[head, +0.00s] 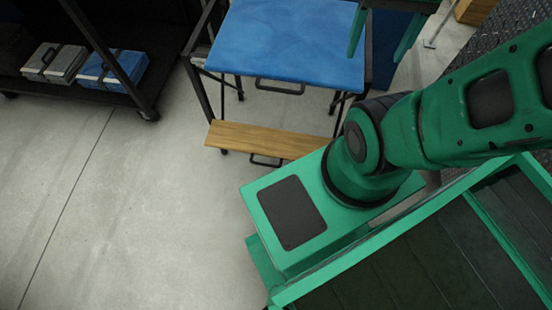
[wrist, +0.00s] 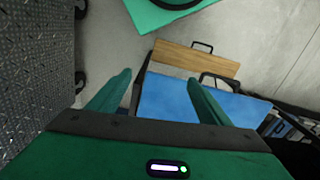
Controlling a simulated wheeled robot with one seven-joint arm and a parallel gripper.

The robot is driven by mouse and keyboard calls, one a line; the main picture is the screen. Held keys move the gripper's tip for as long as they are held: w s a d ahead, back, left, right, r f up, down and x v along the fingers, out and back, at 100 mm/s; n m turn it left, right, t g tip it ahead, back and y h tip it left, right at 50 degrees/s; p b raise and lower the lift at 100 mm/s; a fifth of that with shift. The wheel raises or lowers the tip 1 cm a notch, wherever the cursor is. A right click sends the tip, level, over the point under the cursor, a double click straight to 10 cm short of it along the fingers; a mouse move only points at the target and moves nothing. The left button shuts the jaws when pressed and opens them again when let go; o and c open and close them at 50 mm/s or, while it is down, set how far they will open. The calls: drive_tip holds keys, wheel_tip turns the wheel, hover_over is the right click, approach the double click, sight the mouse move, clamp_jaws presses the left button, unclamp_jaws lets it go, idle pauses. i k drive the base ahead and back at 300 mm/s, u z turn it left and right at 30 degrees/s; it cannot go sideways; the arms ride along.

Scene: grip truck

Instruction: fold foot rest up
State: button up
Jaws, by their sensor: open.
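The foot rest (head: 268,139) is a flat wooden board with a dark handle on its front edge. It sticks out low at the front of a dark-framed stand with a blue top (head: 290,45). In the wrist view the wooden foot rest (wrist: 195,58) lies beyond the near blue top (wrist: 190,105), its handle at the far edge. My gripper (head: 377,57) is at the top of the head view, by the right side of the blue top.
A dark shelf rack with a grey case (head: 55,62) and a blue case (head: 112,70) stands at the left. A diamond-plate metal surface (wrist: 38,75) is at the left of the wrist view. The concrete floor (head: 110,200) in front of the foot rest is clear.

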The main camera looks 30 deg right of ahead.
sight(282, 145)
drive_tip(key=z, duration=1.2)
drive_tip(key=k, duration=1.9)
drive_tip(key=u, duration=1.1)
drive_tip(key=i, duration=1)
drive_tip(key=z, duration=0.05)
